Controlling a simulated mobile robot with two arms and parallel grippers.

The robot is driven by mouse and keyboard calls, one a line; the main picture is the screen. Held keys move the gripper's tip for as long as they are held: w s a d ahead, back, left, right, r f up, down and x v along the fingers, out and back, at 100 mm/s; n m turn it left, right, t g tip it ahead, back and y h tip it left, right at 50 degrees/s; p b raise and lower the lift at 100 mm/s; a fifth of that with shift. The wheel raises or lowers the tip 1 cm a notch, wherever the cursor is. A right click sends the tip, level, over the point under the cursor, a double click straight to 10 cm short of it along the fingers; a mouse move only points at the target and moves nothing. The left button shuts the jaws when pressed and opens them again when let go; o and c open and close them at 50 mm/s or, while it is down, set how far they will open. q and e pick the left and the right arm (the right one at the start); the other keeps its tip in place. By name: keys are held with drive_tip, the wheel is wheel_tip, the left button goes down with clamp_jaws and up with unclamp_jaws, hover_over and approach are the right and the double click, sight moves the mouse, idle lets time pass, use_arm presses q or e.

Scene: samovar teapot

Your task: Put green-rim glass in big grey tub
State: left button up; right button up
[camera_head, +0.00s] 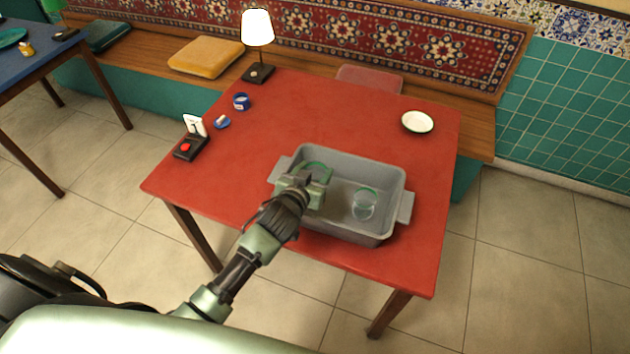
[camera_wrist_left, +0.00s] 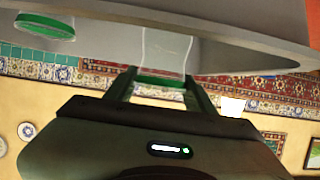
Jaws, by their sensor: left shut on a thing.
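The big grey tub (camera_head: 392,178) stands on the red table (camera_head: 300,110), near its front right. One clear green-rim glass (camera_head: 364,205) is inside the tub's right part; a green-rimmed glass also shows at the upper left of the left wrist view (camera_wrist_left: 45,27). My left gripper (camera_head: 312,183) is over the tub's left part, shut on another green-rim glass (camera_wrist_left: 165,50), whose green rim lies between the fingers. In the head view the gripper mostly hides this held glass. I cannot tell whether its base touches the tub floor. My right gripper is not in view.
A white dish (camera_head: 417,121) lies behind the tub at right. A lit lamp (camera_head: 257,30), a blue tin (camera_head: 241,101), a small blue item (camera_head: 222,123) and a black holder with a red button (camera_head: 190,147) stand at left. The table's middle back is clear.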

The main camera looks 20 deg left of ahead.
use_arm(q)
drive_tip(key=shift+f, duration=2)
drive_tip(key=shift+f, duration=0.1)
drive_tip(key=o, duration=1.5)
drive_tip(key=shift+c, duration=0.2)
drive_tip(key=v, duration=1.2)
drive_tip(key=shift+r+b, duration=0.2)
drive_tip(key=shift+b, duration=0.2)
